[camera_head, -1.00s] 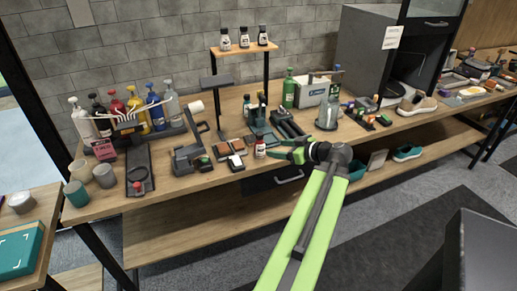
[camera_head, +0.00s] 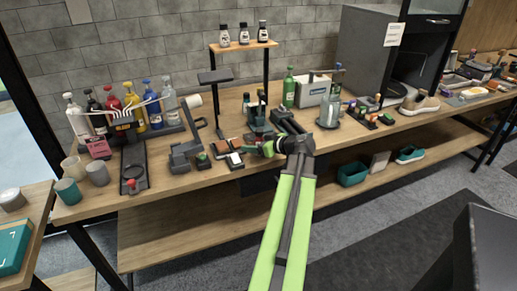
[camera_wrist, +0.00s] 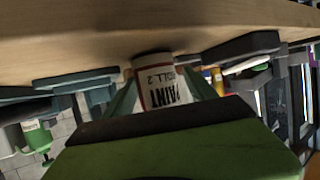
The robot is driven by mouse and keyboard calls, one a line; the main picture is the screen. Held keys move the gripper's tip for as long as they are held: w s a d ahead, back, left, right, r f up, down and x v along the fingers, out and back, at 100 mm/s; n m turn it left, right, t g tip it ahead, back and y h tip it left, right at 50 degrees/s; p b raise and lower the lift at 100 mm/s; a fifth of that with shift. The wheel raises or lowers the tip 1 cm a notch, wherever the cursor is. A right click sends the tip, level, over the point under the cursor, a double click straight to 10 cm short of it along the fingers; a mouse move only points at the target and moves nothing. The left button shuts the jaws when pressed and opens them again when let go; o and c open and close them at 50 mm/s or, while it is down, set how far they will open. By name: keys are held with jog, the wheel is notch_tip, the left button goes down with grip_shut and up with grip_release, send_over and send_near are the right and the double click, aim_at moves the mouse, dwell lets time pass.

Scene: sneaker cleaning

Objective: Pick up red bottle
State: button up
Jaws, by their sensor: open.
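A small white bottle with dark lettering and a reddish band (camera_wrist: 155,84) stands between the fingers of my gripper (camera_wrist: 160,100) in the wrist view. The fingers are open on either side of it; whether they touch it I cannot tell. In the head view my gripper (camera_head: 266,148) is low over the table's front edge and mostly hides this bottle. A larger red pump bottle (camera_head: 132,101) stands at the back left among other pump bottles, well away from my gripper.
Brown and white blocks (camera_head: 226,152) and a dark grey holder (camera_head: 186,156) lie just left of my gripper. A green bottle (camera_head: 289,88) and a white box (camera_head: 313,92) stand behind it. A raised wooden shelf (camera_head: 244,47) holds small bottles.

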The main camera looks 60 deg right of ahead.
grip_shut()
dwell(0.4)
jog(key=shift+r+p, duration=0.6)
notch_tip(320, 180, up, 4)
jog(key=p, duration=0.4)
jog(key=s+d+r+p, duration=0.2)
jog(key=s+r+p, duration=0.1)
jog(key=s, duration=0.2)
jog(key=s+d+r+p, duration=0.2)
jog(key=s+r+p, duration=0.1)
jog(key=s, duration=0.2)
jog(key=shift+s+d, duration=0.25)
jog(key=shift+s, duration=0.05)
